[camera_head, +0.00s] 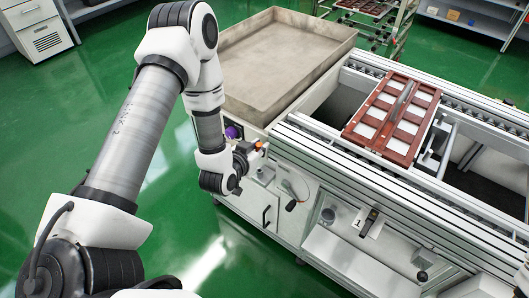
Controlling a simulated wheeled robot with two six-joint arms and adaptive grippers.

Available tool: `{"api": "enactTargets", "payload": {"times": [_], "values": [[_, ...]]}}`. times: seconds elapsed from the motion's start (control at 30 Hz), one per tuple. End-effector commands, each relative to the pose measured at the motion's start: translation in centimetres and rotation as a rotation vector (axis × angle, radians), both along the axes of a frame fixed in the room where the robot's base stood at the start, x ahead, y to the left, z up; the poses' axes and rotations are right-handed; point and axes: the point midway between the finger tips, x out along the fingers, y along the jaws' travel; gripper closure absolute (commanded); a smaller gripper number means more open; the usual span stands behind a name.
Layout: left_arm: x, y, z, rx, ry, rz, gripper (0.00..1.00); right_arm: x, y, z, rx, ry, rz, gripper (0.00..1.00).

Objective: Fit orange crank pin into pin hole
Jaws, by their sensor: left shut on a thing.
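My left gripper (250,152) is at the front left corner of the conveyor machine, beside its white front panel. A small orange part, the crank pin (259,145), shows at the gripper's tip, and the gripper is shut on it. The fingers are small and dark here, and most of the pin is hidden. The pin hole cannot be made out with certainty; a round fitting (265,174) shows on the panel just below the gripper. Whether the pin touches the machine cannot be told. My right gripper is not in view.
A beige tray (272,24) lies behind my left arm. A red-brown tray with white squares (385,139) sits on the conveyor rails. A purple part (233,131) shows by the wrist. Handles and a lever (371,216) stick out of the front panel. Green floor is open at left.

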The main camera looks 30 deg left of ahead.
Motion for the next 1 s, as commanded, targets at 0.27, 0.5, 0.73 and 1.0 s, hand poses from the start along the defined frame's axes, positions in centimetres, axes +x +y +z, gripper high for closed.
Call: {"api": "enactTargets", "payload": {"times": [0.27, 0.5, 0.73, 1.0], "values": [[0.0, 0.1, -1.1, 0.000, -0.001, 0.002, 1.00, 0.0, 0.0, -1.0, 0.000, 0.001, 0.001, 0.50], [0.1, 0.1, -2.7, 0.000, -0.002, 0.002, 1.00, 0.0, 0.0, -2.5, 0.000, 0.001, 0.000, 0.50], [0.1, 0.1, -4.3, 0.000, -0.002, 0.002, 1.00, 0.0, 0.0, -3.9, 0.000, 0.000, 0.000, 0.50], [0.1, 0.1, -5.4, 0.000, -0.002, 0.002, 1.00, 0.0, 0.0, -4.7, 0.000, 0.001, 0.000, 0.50]]}}
